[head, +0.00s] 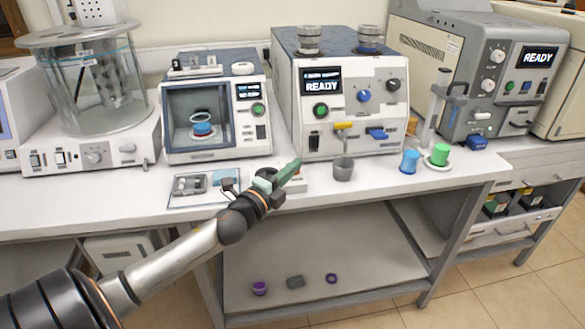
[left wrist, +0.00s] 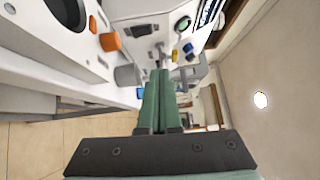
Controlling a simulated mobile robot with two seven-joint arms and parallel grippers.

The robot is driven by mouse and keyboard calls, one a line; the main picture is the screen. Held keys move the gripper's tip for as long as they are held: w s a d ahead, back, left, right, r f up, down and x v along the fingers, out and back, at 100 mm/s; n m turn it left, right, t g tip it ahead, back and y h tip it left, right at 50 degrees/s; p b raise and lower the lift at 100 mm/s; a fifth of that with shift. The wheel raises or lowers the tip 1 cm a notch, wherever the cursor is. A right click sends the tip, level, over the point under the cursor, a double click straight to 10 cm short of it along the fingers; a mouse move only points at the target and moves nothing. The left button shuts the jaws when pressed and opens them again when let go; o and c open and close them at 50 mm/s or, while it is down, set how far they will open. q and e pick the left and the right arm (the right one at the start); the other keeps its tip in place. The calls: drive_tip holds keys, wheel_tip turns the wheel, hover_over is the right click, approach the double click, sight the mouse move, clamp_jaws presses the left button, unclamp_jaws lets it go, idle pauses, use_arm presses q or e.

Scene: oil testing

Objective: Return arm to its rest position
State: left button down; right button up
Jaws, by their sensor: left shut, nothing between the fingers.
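My left gripper (head: 290,171) has green fingers and is held over the front part of the bench, just left of a grey cup (head: 343,168). In the left wrist view its two green fingers (left wrist: 158,75) lie together, shut with nothing between them. The left arm reaches in from the lower left of the head view. My right gripper does not show in either view.
The white bench (head: 440,182) carries a READY machine (head: 340,130), a chamber device (head: 215,145) and a glass-vessel device (head: 90,150). A blue cup (head: 409,161) and a green cup (head: 440,154) stand at the right. Small purple items lie on the lower shelf (head: 370,270).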

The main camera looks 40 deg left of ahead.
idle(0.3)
use_arm(q)
drive_tip(key=s+d+f+n+g+h+p, duration=0.15)
drive_tip(key=s+d+f+n, duration=0.25)
drive_tip(key=f, duration=0.4)
drive_tip(key=s+d+f+n+g+y, duration=0.1)
drive_tip(key=s+d+f+n+g, duration=0.25)
drive_tip(key=f, duration=0.45)
drive_tip(key=s+d+f+n+g+h+p, duration=0.1)
drive_tip(key=s+d+f+n+g, duration=0.1)
drive_tip(key=s+d+f+n, duration=0.2)
drive_tip(key=s+d+f+n+g+h+p, duration=0.1)
drive_tip(key=s+d+f+n+g+h, duration=0.1)
drive_tip(key=s+d+f+n, duration=0.2)
drive_tip(key=s+d+f, duration=0.3)
drive_tip(key=s+d, duration=0.4)
drive_tip(key=s, duration=0.2)
drive_tip(key=shift+d+f, duration=0.2)
